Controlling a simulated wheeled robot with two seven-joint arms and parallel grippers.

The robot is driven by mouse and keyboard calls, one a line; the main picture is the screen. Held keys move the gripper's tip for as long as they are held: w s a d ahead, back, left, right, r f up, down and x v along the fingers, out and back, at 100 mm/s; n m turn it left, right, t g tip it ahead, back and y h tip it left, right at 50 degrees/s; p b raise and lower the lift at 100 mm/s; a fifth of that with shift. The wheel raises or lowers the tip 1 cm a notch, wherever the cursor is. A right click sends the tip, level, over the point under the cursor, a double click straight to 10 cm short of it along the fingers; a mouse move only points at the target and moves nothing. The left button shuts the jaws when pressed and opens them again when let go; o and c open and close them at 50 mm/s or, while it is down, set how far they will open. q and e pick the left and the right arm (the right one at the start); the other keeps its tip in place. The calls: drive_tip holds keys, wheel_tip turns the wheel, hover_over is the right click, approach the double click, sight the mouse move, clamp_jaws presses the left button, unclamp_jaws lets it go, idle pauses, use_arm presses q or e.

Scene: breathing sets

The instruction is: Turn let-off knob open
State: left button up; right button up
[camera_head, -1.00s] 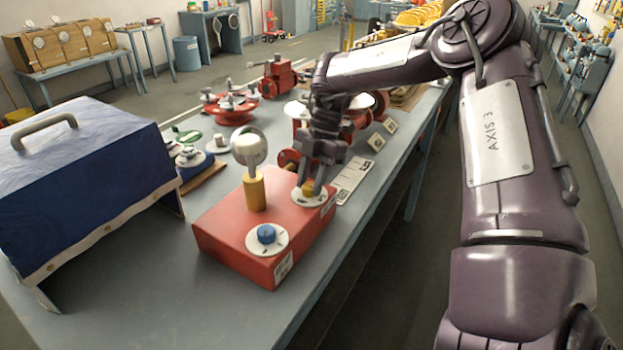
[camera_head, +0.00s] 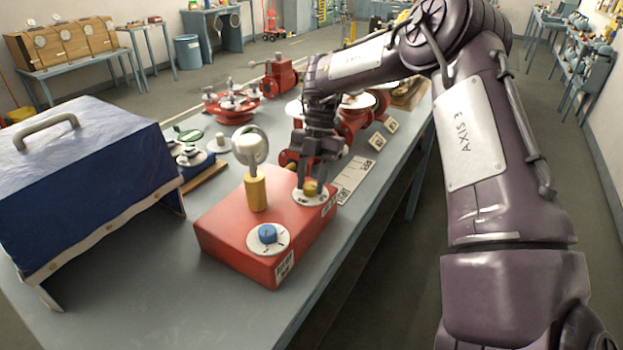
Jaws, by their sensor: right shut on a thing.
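A red box (camera_head: 230,236) stands on the grey-blue workbench. On its top are a blue knob (camera_head: 267,233) on a white dial near the front, a yellow post (camera_head: 256,192) with a round white-faced gauge (camera_head: 249,146), and a yellow knob (camera_head: 310,188) on a white dial (camera_head: 308,199) at the back right. My right gripper (camera_head: 311,184) points down over that dial and is shut on the yellow knob, its fingers partly hiding it. Which knob is the let-off knob cannot be read from any label. My left gripper is not in view.
A blue-covered case (camera_head: 80,180) with a grey handle stands at the left of the bench (camera_head: 190,310). Red valve assemblies (camera_head: 232,105) and round dials stand behind the red box. Small cards (camera_head: 377,141) lie along the right side. The front of the bench is clear.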

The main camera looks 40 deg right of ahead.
drive_tip(key=o, duration=1)
drive_tip(key=v, duration=0.3)
drive_tip(key=p+v, duration=0.4)
drive_tip(key=shift+w+d+r+p, duration=0.1)
drive_tip(key=shift+d+r+p, duration=0.05)
drive_tip(key=shift+r+p, duration=0.2)
